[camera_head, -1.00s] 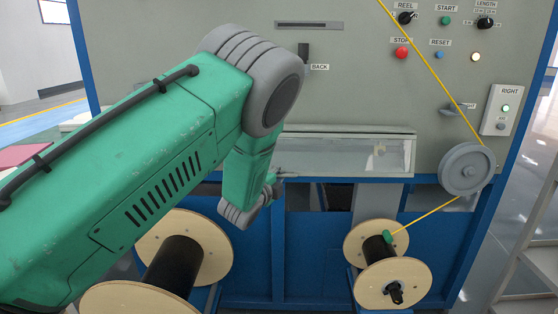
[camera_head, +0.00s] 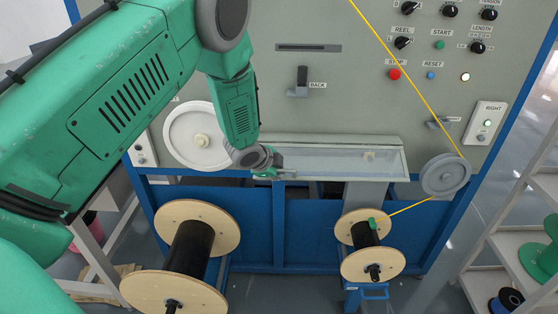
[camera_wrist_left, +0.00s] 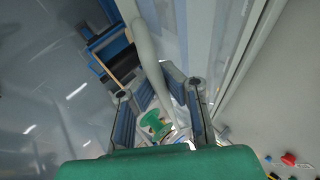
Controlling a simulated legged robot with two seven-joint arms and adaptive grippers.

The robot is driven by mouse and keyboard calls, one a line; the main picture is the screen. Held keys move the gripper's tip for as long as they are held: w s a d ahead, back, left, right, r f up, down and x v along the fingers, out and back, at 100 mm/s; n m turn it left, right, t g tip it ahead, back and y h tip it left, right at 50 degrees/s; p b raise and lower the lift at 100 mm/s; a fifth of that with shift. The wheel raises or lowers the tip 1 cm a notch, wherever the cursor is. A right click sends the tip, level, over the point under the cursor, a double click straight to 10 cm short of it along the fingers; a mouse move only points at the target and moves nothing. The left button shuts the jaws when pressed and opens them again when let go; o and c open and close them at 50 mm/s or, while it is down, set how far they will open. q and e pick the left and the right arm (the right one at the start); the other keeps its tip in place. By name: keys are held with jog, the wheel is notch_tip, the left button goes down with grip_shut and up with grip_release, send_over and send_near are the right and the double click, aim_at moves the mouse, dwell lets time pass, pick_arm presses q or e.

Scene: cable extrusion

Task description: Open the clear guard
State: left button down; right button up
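The clear guard (camera_head: 328,160) is a long transparent panel in a pale frame, low on the grey machine front in the head view. It looks closed. My left gripper (camera_head: 287,175) is at the left part of its lower edge, its fingers pointing right. In the left wrist view, the fingers of my left gripper (camera_wrist_left: 154,72) stand apart. A pale grey rod (camera_wrist_left: 145,45) runs between their tips; whether they touch it, I cannot tell. My right gripper is not in view.
A white wheel (camera_head: 196,130) is left of the guard and a grey pulley (camera_head: 445,175) right of it. A yellow cable (camera_head: 405,65) runs to the pulley and on to the right spool (camera_head: 372,265). A larger spool (camera_head: 205,215) stands below left. Knobs and buttons are above right.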

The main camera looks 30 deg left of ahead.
pick_arm(q)
jog(key=r+p, duration=0.3)
jog(key=shift+d+r, duration=0.15)
jog(key=shift+d, duration=0.1)
jog(key=shift+w+a+r+p, duration=0.1)
jog(key=shift+w+r+p, duration=0.15)
jog(key=shift+r+p, duration=0.6)
jog(key=shift+w+a+r+p, duration=0.1)
jog(key=shift+w+r+p, duration=0.1)
jog(key=shift+r, duration=0.25)
jog(key=shift+w+a+r+p, duration=0.1)
jog(key=shift+w+r, duration=0.05)
jog(key=shift+r, duration=0.3)
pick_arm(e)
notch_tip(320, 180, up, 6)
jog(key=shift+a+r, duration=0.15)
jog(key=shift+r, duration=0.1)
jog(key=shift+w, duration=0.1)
